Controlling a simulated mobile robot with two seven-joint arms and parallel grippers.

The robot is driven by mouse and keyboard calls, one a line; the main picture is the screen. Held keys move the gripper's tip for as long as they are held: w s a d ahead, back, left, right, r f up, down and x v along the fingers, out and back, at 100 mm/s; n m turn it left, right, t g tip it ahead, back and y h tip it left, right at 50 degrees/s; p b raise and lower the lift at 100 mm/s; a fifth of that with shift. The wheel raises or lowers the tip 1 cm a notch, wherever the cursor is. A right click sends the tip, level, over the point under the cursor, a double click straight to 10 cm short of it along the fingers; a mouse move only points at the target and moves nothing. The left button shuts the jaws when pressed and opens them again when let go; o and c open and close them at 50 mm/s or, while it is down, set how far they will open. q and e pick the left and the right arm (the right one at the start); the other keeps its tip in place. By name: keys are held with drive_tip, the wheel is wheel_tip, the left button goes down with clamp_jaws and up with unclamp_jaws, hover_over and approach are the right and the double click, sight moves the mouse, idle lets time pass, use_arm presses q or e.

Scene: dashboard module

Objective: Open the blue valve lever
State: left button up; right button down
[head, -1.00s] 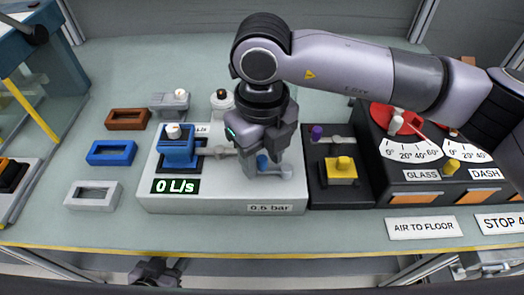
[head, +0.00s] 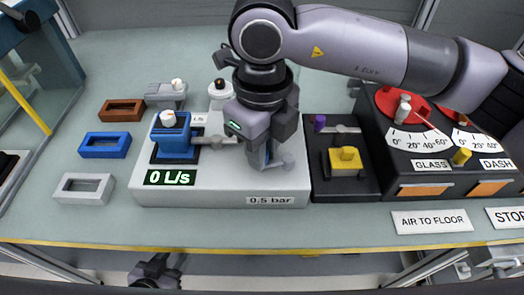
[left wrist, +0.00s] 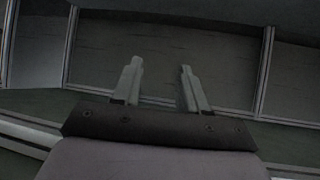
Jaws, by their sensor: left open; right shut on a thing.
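The blue valve lever (head: 269,152) stands on the right part of the white panel (head: 220,197) and is mostly hidden by my right gripper (head: 262,160). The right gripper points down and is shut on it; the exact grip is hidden. A grey pipe fitting (head: 284,166) shows just to its right. The flow display (head: 170,177) reads 0 L/s, and the pressure label (head: 270,199) reads 0.5 bar. My left gripper (head: 155,270) is low, beyond the table's front edge. In the left wrist view its two fingers (left wrist: 158,82) are apart with nothing between them.
A blue block with a white knob (head: 175,143) sits on the panel's left part. Brown, blue and white frames (head: 105,145) lie further left.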

drive_tip(key=n+b, duration=0.1)
drive_tip(key=s+n+b, duration=0.1)
drive_tip(key=n+b, duration=0.2)
drive_tip(key=shift+s+d+f+n+b, duration=0.2)
drive_tip(key=shift+s+d+n+b, duration=0.05)
drive_tip(key=shift+d+n+b, duration=0.1)
drive_tip(key=n+b, duration=0.1)
drive_tip(key=n, duration=0.1)
drive_tip(key=s+d+n+b, duration=0.1)
drive_tip(key=b, duration=0.1)
drive_tip(key=shift+n, duration=0.35)
drive_tip(key=shift+s+d+r+n+b, duration=0.15)
drive_tip(key=shift+d+n+b, duration=0.15)
drive_tip(key=shift+n+b, duration=0.4)
drive_tip(key=n, duration=0.1)
drive_tip(key=n+b, duration=0.1)
drive_tip(key=shift+s+d+n, duration=0.15)
drive_tip(key=shift+d+n, duration=0.25)
drive_tip(key=shift+s+d+r+n+b, duration=0.1)
drive_tip(key=shift+d+n+b, duration=0.15)
drive_tip(key=shift+n, duration=0.45)
drive_tip(key=shift+d+n+b, duration=0.25)
drive_tip(key=shift+n, duration=0.45)
drive_tip(key=c, duration=1)
unclamp_jaws()
